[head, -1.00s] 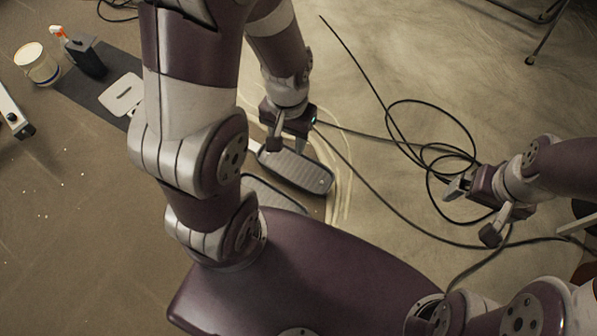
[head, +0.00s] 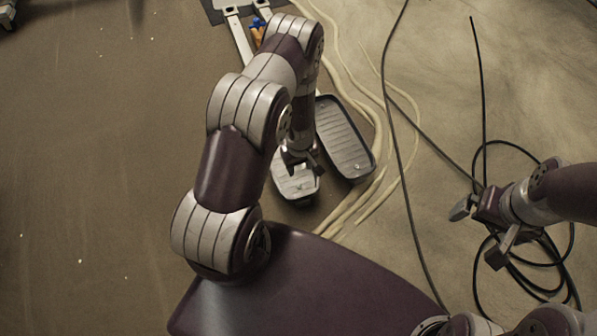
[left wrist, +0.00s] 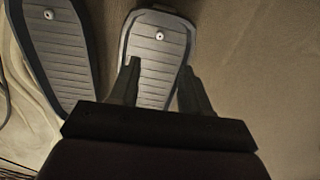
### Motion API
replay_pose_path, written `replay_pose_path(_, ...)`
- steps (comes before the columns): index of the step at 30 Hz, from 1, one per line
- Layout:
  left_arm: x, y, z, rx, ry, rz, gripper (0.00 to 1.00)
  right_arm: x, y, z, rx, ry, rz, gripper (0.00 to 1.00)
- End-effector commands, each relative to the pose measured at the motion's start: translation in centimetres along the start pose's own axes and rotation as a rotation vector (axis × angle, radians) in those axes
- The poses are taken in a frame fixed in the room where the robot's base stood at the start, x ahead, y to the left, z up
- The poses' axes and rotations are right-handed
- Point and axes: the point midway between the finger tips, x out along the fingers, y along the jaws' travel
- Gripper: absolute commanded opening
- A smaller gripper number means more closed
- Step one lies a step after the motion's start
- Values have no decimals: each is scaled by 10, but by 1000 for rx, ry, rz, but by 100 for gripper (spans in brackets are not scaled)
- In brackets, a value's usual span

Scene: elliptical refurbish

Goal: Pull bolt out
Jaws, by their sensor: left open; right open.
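Two dark-rimmed foot pedals with ribbed grey treads lie side by side. A small round bolt head (left wrist: 160,36) sits on the tread of the nearer pedal (left wrist: 150,90) in the left wrist view. A second bolt head (left wrist: 48,14) sits on the other pedal (left wrist: 60,52), at the left. My left gripper (left wrist: 158,68) is open and empty over the nearer pedal, its fingertips short of that bolt and spread to either side of its line. In the head view this gripper (head: 299,180) partly covers the left pedal (head: 283,186); the right pedal (head: 345,138) is clear. My right gripper (head: 478,233) is open and empty.
Black cables (head: 415,225) run down the floor beside the pedals and coil around and under my right gripper. Pale curved strips (head: 350,200) lie beside the pedals. Light rails with blue and orange parts (head: 257,30) show behind my left arm. The brown floor (head: 90,180) at left is open.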

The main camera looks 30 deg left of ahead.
Motion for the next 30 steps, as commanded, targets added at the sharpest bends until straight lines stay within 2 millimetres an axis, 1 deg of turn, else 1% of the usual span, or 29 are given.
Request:
replay_pose_path(1, 15, -1, 1, 0, -1, -1, 47, 12, 0, 2, 0, -1, 0, 100)
replay_pose_path(6, 60, -1, 1, 2, -3, -2, 47, 45, 0, 6, 0, -1, 0, 100)
replay_pose_path(9, 83, -1, 1, 2, -3, -1, 47, 62, 0, 8, 0, -2, 0, 100)
replay_pose_path(12, 102, -1, 1, 3, -3, -1, 47, 75, 0, 9, 0, -1, 0, 100)
replay_pose_path(15, 114, 0, 1, 3, -2, 0, 47, 82, 0, 10, 0, -1, 0, 100)
replay_pose_path(18, 120, 0, 1, 4, -3, 0, 47, 86, 0, 11, 0, -1, 0, 100)
replay_pose_path(27, 120, 0, 1, 4, -3, 0, 47, 85, 0, 10, 0, -1, 0, 100)
replay_pose_path(29, 120, 0, 1, 4, -3, 0, 28, 85, 0, 10, 0, -1, 0, 100)
replay_pose_path(30, 120, 0, 1, 4, -3, 0, 15, 85, 0, 10, 0, -1, 0, 100)
